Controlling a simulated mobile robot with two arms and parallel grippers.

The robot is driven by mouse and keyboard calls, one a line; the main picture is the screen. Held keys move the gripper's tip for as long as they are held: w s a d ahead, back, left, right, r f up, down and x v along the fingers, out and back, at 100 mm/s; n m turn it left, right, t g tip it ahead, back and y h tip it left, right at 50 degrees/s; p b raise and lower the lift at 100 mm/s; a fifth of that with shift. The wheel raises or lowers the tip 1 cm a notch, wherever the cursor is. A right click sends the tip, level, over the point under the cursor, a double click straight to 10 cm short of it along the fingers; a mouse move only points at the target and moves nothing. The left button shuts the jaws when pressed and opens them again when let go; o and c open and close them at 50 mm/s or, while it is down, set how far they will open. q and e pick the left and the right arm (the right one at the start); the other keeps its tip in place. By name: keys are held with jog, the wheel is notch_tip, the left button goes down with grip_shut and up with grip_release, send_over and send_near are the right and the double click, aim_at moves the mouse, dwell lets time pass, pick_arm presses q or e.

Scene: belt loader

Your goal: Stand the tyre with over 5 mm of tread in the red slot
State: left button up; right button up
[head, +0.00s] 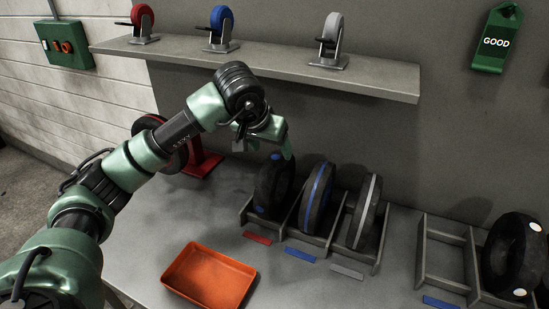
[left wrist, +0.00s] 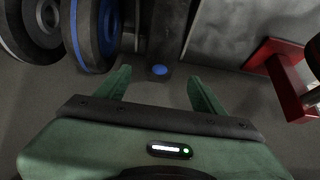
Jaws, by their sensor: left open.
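A black tyre (head: 274,187) with blue dots stands upright in the slot with the red label (head: 257,237). A blue-striped tyre (head: 316,197) and a grey-striped tyre (head: 363,210) stand beside it in the same rack (head: 311,239). My left gripper (head: 272,142) is open and empty, just above and behind the black tyre. In the left wrist view, its two fingers (left wrist: 158,82) are apart, with the black tyre (left wrist: 166,35) and a blue dot beyond the gap. Tread depth cannot be read. My right gripper is out of view.
A second rack (head: 445,243) at right holds a dark tyre (head: 511,255) with pale and blue dots. An orange tray (head: 209,276) lies in front. A red stand (head: 204,160) is partly behind my arm. A shelf (head: 270,64) with castors hangs above.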

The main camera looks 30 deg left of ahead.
pick_arm(q)
jog(key=v, duration=0.5)
jog(key=shift+r, duration=0.1)
dwell(0.3)
